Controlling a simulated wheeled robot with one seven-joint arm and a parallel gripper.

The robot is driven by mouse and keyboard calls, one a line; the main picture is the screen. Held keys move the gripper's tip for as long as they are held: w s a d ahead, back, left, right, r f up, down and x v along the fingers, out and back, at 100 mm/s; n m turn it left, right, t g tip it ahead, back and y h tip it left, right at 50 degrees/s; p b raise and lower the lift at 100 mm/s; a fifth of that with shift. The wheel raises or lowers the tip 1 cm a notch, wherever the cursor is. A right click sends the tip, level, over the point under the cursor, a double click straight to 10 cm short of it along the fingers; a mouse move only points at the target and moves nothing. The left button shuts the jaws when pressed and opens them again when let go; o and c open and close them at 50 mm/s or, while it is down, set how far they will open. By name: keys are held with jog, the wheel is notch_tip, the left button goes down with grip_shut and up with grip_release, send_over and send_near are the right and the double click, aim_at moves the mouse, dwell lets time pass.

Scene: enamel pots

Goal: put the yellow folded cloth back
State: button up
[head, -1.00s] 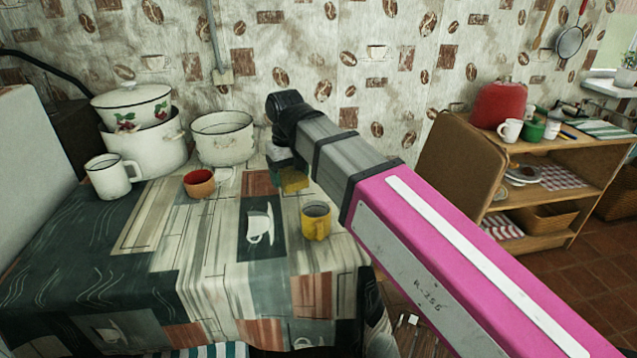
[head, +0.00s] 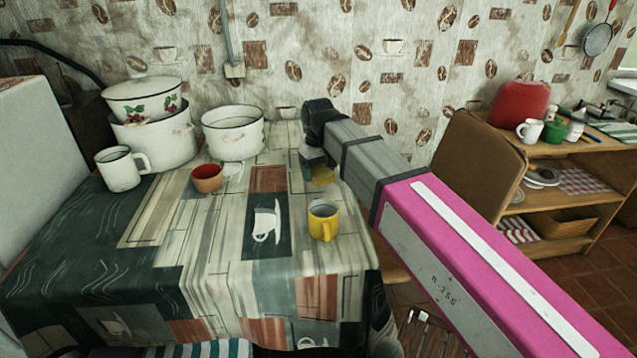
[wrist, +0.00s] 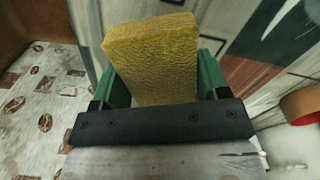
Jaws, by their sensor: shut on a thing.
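The yellow folded cloth (wrist: 155,60) is a thick, textured block held between the green fingers of my gripper (wrist: 160,85) in the wrist view. In the head view a small yellow part of the cloth (head: 323,175) shows below my gripper (head: 314,172), over the far right part of the table. My arm partly hides it there. My gripper is shut on the cloth. Whether the cloth touches the table cannot be told.
A yellow mug (head: 322,221) stands just in front of my gripper. A red-brown bowl (head: 207,179), a white pot (head: 232,135), stacked pots (head: 150,145) and a white mug (head: 120,170) stand left. A wooden shelf unit (head: 560,160) stands right. The table's front (head: 180,270) is clear.

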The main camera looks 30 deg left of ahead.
aim_at(318, 169)
jog(key=shift+f, duration=2.05)
jog(key=shift+f, duration=0.2)
jog(key=o, duration=0.9)
jog(key=shift+r, duration=0.15)
notch_tip(318, 169, up, 12)
jog(key=shift+r, duration=0.1)
